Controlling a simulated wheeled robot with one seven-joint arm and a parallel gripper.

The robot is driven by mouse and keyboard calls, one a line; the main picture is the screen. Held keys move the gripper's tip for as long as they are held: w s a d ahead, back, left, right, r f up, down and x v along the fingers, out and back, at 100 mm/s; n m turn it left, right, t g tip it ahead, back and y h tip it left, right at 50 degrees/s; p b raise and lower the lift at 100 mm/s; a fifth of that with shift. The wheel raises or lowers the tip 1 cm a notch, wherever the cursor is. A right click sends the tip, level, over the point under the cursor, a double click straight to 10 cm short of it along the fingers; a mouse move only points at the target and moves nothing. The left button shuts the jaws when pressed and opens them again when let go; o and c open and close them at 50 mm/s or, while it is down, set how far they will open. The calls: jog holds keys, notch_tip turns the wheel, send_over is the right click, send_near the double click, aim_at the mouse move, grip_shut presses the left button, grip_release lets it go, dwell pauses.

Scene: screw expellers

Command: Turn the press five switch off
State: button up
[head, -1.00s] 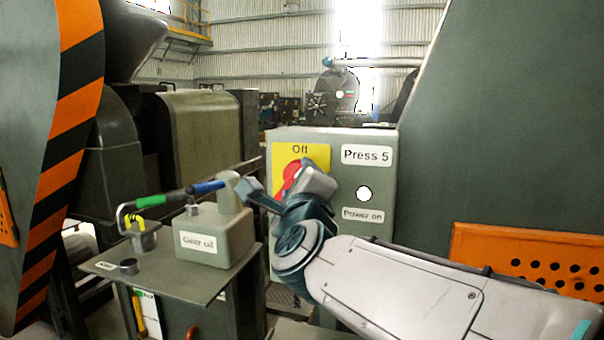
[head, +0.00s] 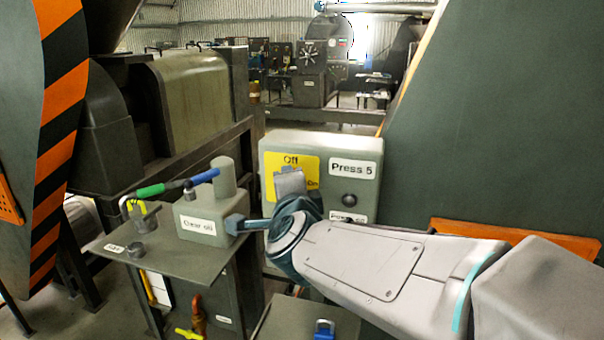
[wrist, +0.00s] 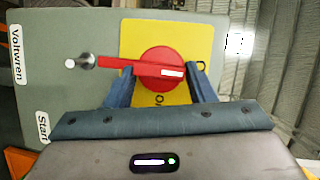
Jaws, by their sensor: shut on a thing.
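The press five switch is a red rotary knob with a red bar handle (wrist: 162,67) on a yellow plate (wrist: 222,45). In the wrist view the handle lies nearly level across the knob, with one end toward the left. My gripper (wrist: 160,82) is shut on the handle, one finger at each side of it. In the head view my gripper (head: 290,184) hides the red knob. The yellow plate (head: 311,164) shows "Off" at its top and part of "On" at its right. The round power lamp (head: 348,200) beside the plate is dark.
The grey box (head: 362,148) carries a "Press 5" label. A large sloping green machine side (head: 500,110) fills the right.

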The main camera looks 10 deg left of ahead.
jog(key=shift+r, duration=0.35)
jog(key=o, duration=0.9)
jog(key=shift+f, duration=0.15)
jog(key=p+v, duration=0.1)
jog(key=v, duration=1.3)
jog(key=shift+p, duration=0.35)
jog(key=shift+w+n, duration=0.1)
jog(key=shift+n, duration=0.2)
